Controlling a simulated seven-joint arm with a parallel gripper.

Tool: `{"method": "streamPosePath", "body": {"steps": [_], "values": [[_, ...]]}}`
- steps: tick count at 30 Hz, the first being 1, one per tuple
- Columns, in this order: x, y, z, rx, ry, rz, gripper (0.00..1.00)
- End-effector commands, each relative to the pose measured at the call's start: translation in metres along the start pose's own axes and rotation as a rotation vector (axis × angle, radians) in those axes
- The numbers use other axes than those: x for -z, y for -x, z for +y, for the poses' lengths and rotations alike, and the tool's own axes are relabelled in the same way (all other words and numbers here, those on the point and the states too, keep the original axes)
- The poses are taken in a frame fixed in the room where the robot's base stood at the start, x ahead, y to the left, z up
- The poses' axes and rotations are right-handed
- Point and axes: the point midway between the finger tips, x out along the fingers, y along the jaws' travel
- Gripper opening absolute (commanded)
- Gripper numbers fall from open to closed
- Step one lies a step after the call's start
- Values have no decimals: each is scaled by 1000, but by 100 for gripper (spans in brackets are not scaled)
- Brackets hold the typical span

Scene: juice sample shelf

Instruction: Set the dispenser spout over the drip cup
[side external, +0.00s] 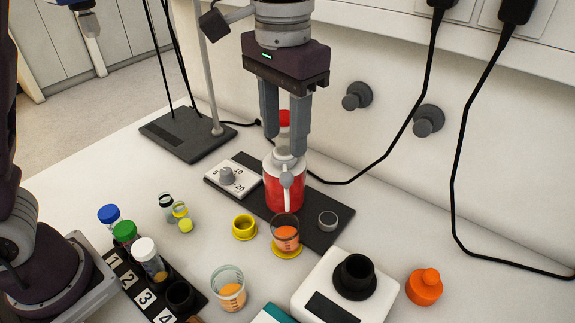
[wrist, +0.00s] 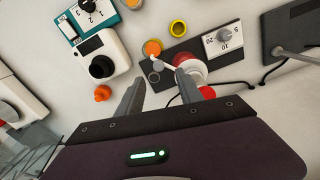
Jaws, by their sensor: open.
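The dispenser (side external: 283,194) is a red bottle with a pale top, standing upright on a dark board. Its pale spout (side external: 287,180) points toward the side camera. A small grey cup (side external: 328,219), which looks like the drip cup, sits on the board to the right of the dispenser. The spout is not over it. My gripper (side external: 286,145) is open and empty, with its fingers above and beside the dispenser's top. In the wrist view the dispenser (wrist: 194,70) is partly hidden by the right finger of my gripper (wrist: 157,80).
A clear cup of orange juice (side external: 285,231) on a yellow coaster stands in front of the dispenser. A yellow ring (side external: 244,227), a dial plate (side external: 228,178) and a white device (side external: 326,284) are close by. A stand (side external: 188,133) and hanging cables are behind.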

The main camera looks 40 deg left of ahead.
Motion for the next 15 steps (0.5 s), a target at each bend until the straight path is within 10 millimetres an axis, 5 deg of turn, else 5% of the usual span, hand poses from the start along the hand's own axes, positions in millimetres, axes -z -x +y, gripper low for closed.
{"method": "streamPosePath", "body": {"steps": [15], "values": [[3,-73,3,2,-2,-8,43]]}}
